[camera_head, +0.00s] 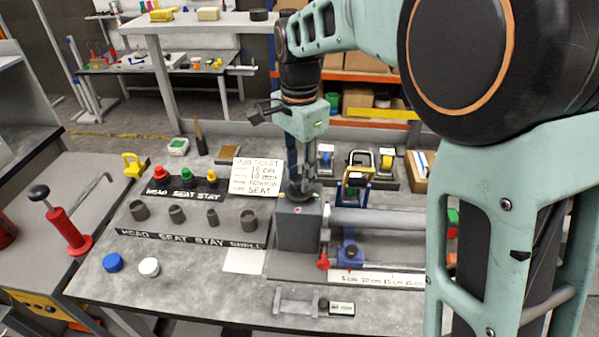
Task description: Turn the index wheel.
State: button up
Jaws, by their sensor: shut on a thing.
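My gripper (296,184) points straight down at the bench, its fingers closed around a dark round part that I take for the index wheel (298,194). The wheel sits on top of a dark grey block (297,232). My fingers hide much of the wheel, so its markings cannot be read. A light grey tube (375,218) runs to the right from the block. A blue clamp (349,254) and a red knob (323,261) are beside the block.
A job ticket (256,176) stands left of the block. Racks of coloured plugs (184,188) and dark sleeves (178,214) lie further left. A scale strip (375,279) lies in front of the tube. My arm covers the right side.

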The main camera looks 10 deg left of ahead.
aim_at(300, 179)
jog(key=shift+w+r, duration=0.1)
jog(key=o, duration=1.2)
notch_tip(300, 179, up, 12)
jog(key=shift+f, duration=0.1)
